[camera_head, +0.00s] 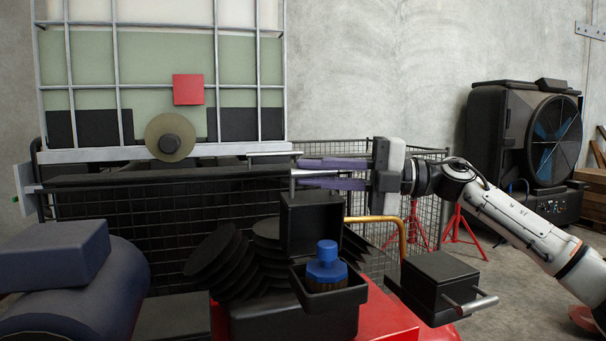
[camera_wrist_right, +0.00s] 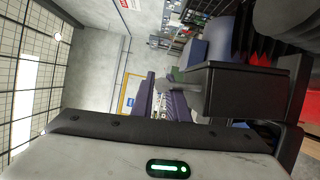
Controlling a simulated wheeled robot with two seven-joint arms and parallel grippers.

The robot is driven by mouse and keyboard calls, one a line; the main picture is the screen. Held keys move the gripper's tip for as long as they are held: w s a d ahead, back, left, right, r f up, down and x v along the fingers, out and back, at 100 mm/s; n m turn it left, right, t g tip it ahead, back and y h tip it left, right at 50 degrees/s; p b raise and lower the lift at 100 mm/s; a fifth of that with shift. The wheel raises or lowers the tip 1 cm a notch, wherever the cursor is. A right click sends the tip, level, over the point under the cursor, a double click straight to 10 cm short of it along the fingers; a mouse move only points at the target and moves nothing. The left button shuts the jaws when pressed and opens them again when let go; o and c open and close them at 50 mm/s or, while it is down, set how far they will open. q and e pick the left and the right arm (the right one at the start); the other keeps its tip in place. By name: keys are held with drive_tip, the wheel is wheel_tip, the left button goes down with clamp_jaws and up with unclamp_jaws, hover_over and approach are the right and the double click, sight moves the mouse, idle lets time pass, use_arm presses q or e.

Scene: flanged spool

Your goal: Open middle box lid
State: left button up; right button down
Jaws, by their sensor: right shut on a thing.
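The middle box (camera_head: 328,293) is dark, and a blue-topped brush (camera_head: 327,265) sits in it. Its lid (camera_head: 311,224) stands raised, roughly upright, behind the box opening, with a metal bar handle (camera_head: 316,173) at its top edge. My right gripper (camera_head: 300,172) reaches in from the right with purple fingers, shut on the lid handle. In the right wrist view, the purple fingers (camera_wrist_right: 160,101) close around the grey handle (camera_wrist_right: 196,82) beside the dark lid (camera_wrist_right: 245,92). The fingertips partly hide the handle. I do not see my left gripper.
Another dark box (camera_head: 440,278) with a shut lid and a bar handle stands at the right. Dark discs (camera_head: 218,255) lean left of the middle box. A dark blue cylinder (camera_head: 75,290) fills the lower left. A wire cage (camera_head: 150,235) stands behind; open floor lies right.

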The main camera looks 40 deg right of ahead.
drive_tip(key=shift+s+a+f, duration=0.1)
drive_tip(key=shift+a+f, duration=0.05)
drive_tip(key=shift+a, duration=0.15)
